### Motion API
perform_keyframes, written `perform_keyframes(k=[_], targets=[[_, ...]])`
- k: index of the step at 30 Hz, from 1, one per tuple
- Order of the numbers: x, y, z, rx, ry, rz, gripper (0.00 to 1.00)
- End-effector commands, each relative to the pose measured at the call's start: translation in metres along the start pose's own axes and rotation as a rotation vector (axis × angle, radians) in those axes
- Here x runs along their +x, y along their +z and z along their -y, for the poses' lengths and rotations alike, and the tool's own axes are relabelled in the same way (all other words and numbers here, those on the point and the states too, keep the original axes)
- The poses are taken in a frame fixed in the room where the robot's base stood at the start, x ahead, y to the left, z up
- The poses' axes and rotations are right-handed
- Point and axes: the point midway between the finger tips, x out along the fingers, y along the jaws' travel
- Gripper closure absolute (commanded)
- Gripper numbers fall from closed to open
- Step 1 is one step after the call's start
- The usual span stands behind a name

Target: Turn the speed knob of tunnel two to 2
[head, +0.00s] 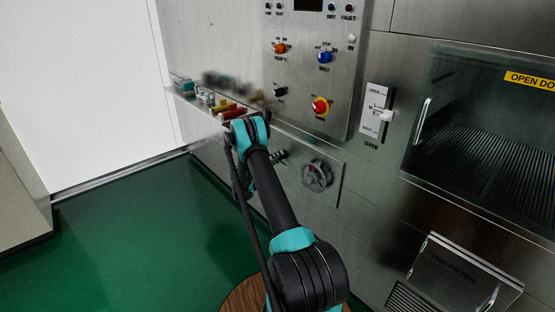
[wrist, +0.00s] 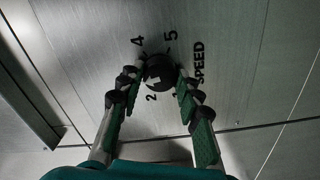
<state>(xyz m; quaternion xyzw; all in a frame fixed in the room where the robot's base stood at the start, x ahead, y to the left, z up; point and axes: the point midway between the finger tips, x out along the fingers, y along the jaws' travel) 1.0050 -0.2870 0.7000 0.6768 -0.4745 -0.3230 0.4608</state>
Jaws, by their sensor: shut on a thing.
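The dark round speed knob (wrist: 160,72) sits on a brushed metal panel in the wrist view. The printed word SPEED is to its right. Around the knob I see the numbers 4 and 5 above and 2 below left, with a partly hidden mark below right. A pale mark shows on the knob's lower part, but I cannot tell exactly which number it points to. My gripper (wrist: 161,80) has one finger on each side of the knob and is shut on it. In the head view my arm hides the gripper and the knob.
In the head view, a control panel (head: 312,75) with coloured knobs rises above my arm. A handwheel (head: 317,176) is on the wall to the right of my arm. A gate lever (head: 385,115) and a glass door (head: 480,130) are farther right. Green floor (head: 130,240) lies clear on the left.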

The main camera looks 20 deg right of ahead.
Motion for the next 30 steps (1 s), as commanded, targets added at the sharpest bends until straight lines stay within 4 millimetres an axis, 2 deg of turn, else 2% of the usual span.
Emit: perform_keyframes(k=[18, 30], targets=[[-0.0006, -0.0006, 0.0006, -0.560, -0.001, -0.002, 0.94], [-0.0007, -0.0007, 0.0008, -0.818, -0.001, -0.002, 0.94]])
